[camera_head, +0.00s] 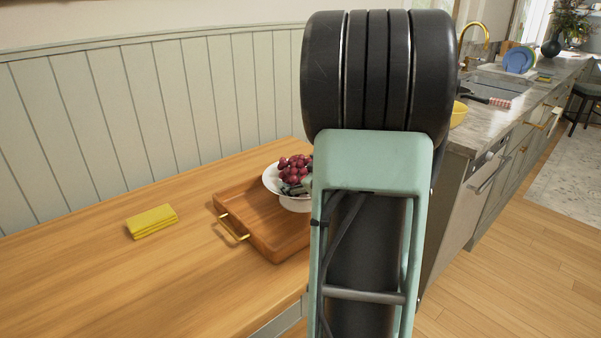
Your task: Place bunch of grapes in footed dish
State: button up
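The bunch of grapes (294,166), dark red, shows at the dish's upper side, just left of my arm. The white footed dish (271,183) stands on the wooden tray, and my arm covers its right part. The grapes overlap the dish in the picture; I cannot tell whether they rest in it or hang just above it. Small grey and dark parts, which look like my gripper (293,188), show at the grapes' lower edge over the dish. The rest of the gripper is hidden behind my arm, so its opening and any hold on the grapes are unclear.
The wooden tray (243,203) with a brass handle (234,228) lies on the wooden counter (120,270). A folded yellow cloth (152,221) lies to its left. A panelled wall (130,110) stands behind. A sink counter is at right.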

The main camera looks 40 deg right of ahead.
jog(key=shift+r, duration=0.25)
jog(key=p+v, duration=0.2)
jog(key=v, duration=0.8)
jog(key=shift+s+a+r+p, duration=0.1)
jog(key=shift+s+r+p, duration=0.1)
jog(key=shift+s+p, duration=0.2)
jog(key=shift+s+a+r, duration=0.1)
jog(key=shift+s, duration=0.4)
